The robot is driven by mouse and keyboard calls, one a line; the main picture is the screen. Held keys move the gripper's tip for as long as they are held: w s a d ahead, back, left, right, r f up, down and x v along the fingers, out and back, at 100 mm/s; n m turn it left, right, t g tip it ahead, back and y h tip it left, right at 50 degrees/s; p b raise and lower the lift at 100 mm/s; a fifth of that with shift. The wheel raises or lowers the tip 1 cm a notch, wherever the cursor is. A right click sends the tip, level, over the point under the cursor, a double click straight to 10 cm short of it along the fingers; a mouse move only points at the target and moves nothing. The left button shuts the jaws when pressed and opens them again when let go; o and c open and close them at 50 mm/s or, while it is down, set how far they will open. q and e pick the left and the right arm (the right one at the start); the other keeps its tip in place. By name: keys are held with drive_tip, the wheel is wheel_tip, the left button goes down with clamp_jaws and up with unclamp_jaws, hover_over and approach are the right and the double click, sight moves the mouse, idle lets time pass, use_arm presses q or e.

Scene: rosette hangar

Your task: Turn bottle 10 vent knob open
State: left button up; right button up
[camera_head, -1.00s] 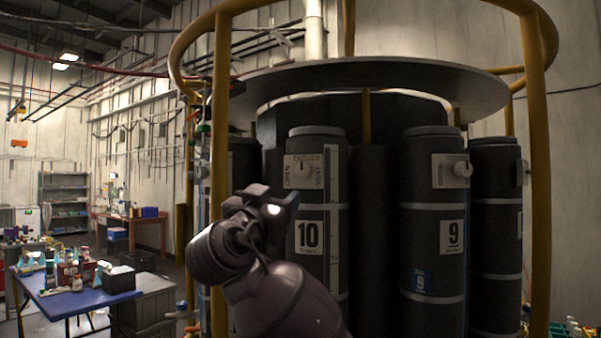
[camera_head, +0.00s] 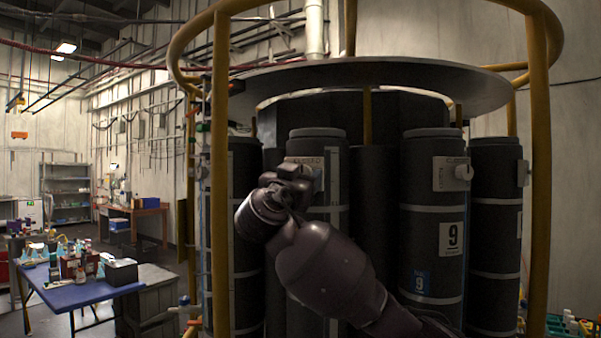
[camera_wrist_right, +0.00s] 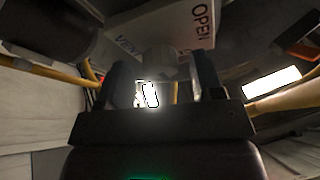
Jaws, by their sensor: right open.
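In the right wrist view, the plate (camera_wrist_right: 185,22) shows the words OPEN and VENT. The round grey vent knob (camera_wrist_right: 160,62) sits between the two dark fingers of my right gripper (camera_wrist_right: 162,72), which are apart. I cannot tell whether they touch the knob. In the head view the knob is hidden. My left gripper is not in view.
Bottle 9 (camera_head: 433,185) with its own vent knob (camera_head: 463,172) stands to the right. Gold posts (camera_head: 540,180) and (camera_head: 221,200) a second post frame the bottles, under a round grey canopy (camera_head: 370,72). A blue table (camera_head: 85,294) with supplies is at the left.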

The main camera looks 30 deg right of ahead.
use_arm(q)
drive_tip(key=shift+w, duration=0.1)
use_arm(e)
drive_tip(key=c, duration=0.9)
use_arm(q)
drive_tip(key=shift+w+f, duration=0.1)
